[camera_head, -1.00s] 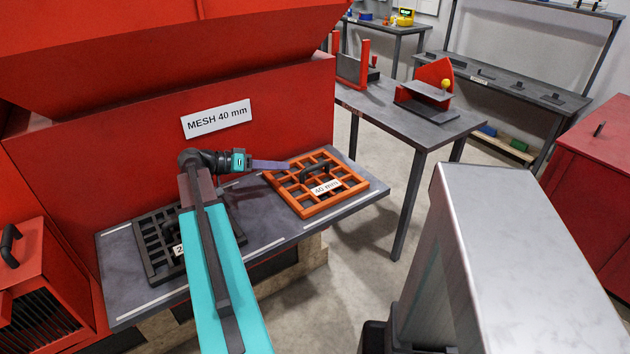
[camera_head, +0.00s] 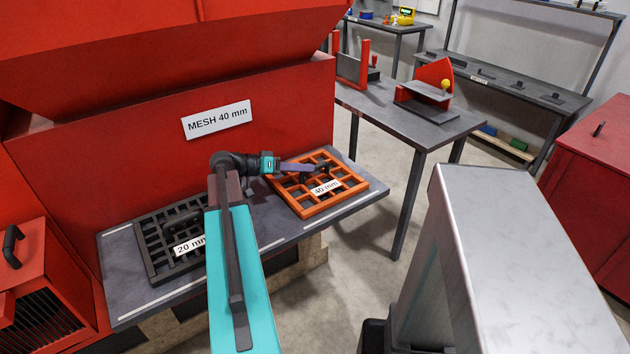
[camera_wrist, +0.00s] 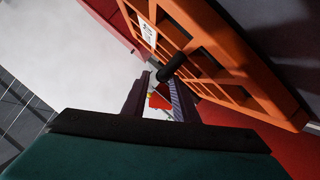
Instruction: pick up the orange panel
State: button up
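The orange panel (camera_head: 300,205) is a square grid with a dark handle (camera_head: 325,169) and a "40 mm" label. It lies flat on the right of the grey shelf in the head view. My gripper (camera_head: 313,167) is above the panel, its fingers reaching the handle from the left. In the wrist view the orange panel (camera_wrist: 235,55) fills the upper right. My gripper (camera_wrist: 160,84) is open there, its two fingers apart, with the end of the dark handle (camera_wrist: 171,68) at the gap between the fingertips. Contact cannot be told.
A dark grid panel (camera_head: 150,256) labelled "20 mm" lies left of the orange one on the grey shelf (camera_head: 115,275). A red machine wall (camera_head: 100,165) with a "MESH 40 mm" sign rises behind. A table (camera_head: 445,128) with red fixtures stands beyond, across open floor.

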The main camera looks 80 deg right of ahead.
aim_at(324, 166)
jog(key=shift+d+p+x, duration=0.2)
jog(key=shift+p+x, duration=0.4)
jog(key=shift+x, duration=2)
jog(key=shift+r, duration=0.1)
grip_shut()
jog(key=shift+r, duration=0.15)
